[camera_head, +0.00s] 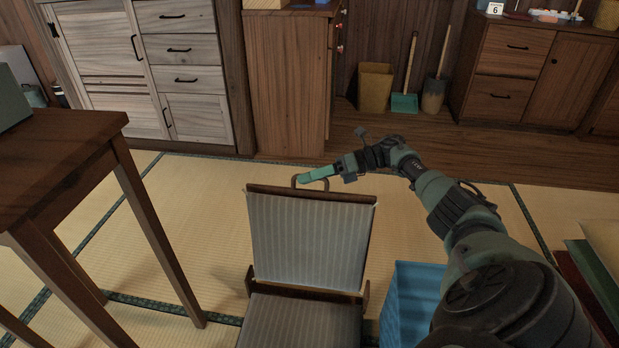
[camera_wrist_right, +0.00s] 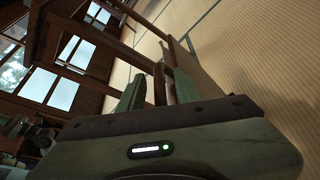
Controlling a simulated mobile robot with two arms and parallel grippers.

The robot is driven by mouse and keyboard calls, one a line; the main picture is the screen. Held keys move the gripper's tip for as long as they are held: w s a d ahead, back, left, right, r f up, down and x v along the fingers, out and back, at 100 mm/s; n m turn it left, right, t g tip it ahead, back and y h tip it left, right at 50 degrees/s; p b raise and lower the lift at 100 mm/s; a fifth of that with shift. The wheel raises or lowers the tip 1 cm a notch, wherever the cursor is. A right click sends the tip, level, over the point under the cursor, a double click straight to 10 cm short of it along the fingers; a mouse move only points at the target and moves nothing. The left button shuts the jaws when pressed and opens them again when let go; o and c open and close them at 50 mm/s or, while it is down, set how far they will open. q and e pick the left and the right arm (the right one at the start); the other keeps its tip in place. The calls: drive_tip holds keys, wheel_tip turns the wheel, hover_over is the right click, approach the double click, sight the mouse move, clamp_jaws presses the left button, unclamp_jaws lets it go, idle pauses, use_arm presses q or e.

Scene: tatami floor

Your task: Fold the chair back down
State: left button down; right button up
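The chair (camera_head: 306,240) stands in the lower middle of the head view, its striped grey back upright above the seat (camera_head: 300,322). A small loop (camera_head: 296,181) stands on the wooden top rail. My right gripper (camera_head: 316,174) is at the top rail, reaching in from the right with its fingers pointing left, close to the loop. In the right wrist view, the two green fingers (camera_wrist_right: 158,92) are apart, with a brown wooden part showing between or beyond them. I cannot tell whether they touch it. My left gripper is not in view.
A wooden table (camera_head: 60,150) stands at the left. A blue bin (camera_head: 405,300) is right beside the chair, under my right arm. Cabinets (camera_head: 150,70), a bin (camera_head: 375,88) and a dustpan (camera_head: 404,103) line the back. Tatami between table and chair is clear.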

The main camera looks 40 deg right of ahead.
clamp_jaws()
idle(1.4)
